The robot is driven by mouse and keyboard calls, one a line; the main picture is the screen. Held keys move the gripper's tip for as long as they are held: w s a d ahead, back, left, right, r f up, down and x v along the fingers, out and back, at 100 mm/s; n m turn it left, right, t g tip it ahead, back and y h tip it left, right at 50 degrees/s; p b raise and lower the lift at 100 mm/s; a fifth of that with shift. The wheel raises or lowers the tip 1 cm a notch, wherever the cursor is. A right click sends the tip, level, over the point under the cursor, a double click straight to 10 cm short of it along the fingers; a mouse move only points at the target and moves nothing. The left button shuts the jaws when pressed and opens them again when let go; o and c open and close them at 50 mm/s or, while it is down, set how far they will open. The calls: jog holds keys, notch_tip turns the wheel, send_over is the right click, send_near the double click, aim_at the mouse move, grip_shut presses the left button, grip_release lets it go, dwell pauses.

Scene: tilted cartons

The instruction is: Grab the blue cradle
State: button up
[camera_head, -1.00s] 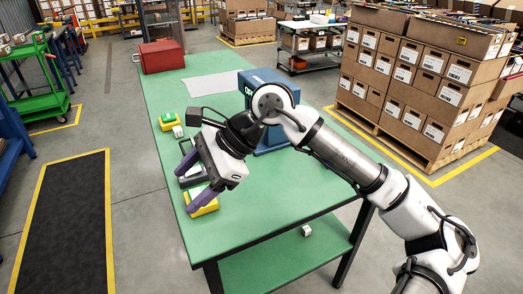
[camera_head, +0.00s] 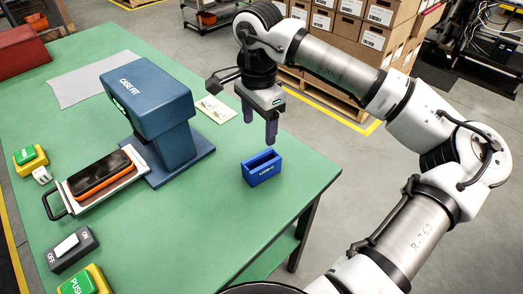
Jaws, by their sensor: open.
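The fingertips appear apart from the cradle, but the exact height gap is hard to judge.
A blue press machine (camera_head: 155,110) stands left of the cradle, with a dark phone-like item in an orange case (camera_head: 100,175) on its tray. Yellow-based green buttons (camera_head: 30,158) and an on/off switch (camera_head: 72,250) lie at left. A printed card (camera_head: 215,108) lies behind. Table around the cradle is clear.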

aim_at(262, 166)
notch_tip(262, 166, down, 8)
jog(key=shift+f+p, duration=0.15)
jog(key=shift+p, duration=0.7)
jog(key=f, duration=0.1)
jog(key=f+p, duration=0.1)
jog(key=f, duration=0.1)
jog(key=f+p, duration=0.1)
jog(key=shift+s+d+f, duration=0.25)
jog(key=shift+s+f, duration=0.05)
jog(key=shift+f, duration=0.4)
jog(key=shift+c, duration=0.2)
jog(key=c, duration=1.1)
jog(key=shift+o, duration=0.2)
jog(key=shift+r, duration=0.15)
